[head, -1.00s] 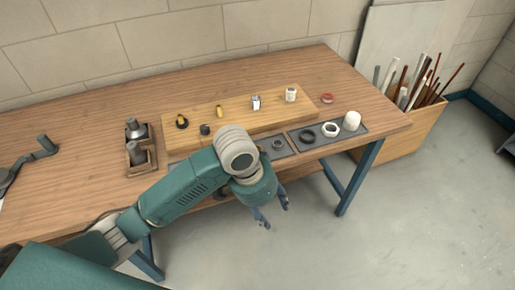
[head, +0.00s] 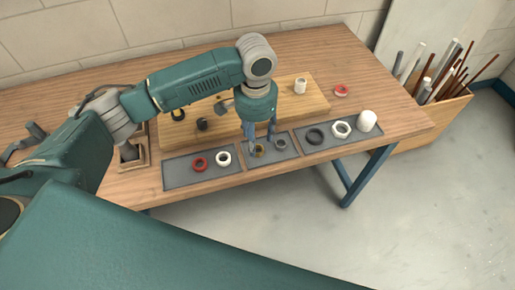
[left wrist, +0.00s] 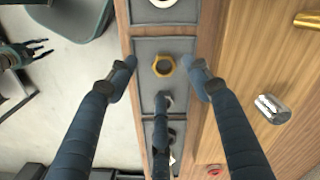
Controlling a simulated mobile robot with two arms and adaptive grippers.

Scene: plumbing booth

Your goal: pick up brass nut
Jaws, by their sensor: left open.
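The brass nut (head: 260,150) lies on the small middle grey tray (head: 284,155) near the table's front edge. In the left wrist view the brass nut (left wrist: 163,66) is a golden ring lying flat with an open hole. My left gripper (head: 261,140) is right above it, pointing down, and partly hides it in the head view. In the left wrist view my left gripper (left wrist: 163,66) is open, with one fingertip on each side of the nut and clear gaps between. My right gripper (left wrist: 38,48) shows small at the upper left of that view, its fingers apart and empty, away from the table.
A grey nut (head: 281,145) lies on the same tray, close to the brass nut. The left tray holds a red ring (head: 200,163) and a white ring (head: 223,158). The right tray holds a black ring (head: 315,136), a white nut (head: 341,130) and a white cap (head: 367,121). A raised wooden board (head: 312,98) stands behind.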

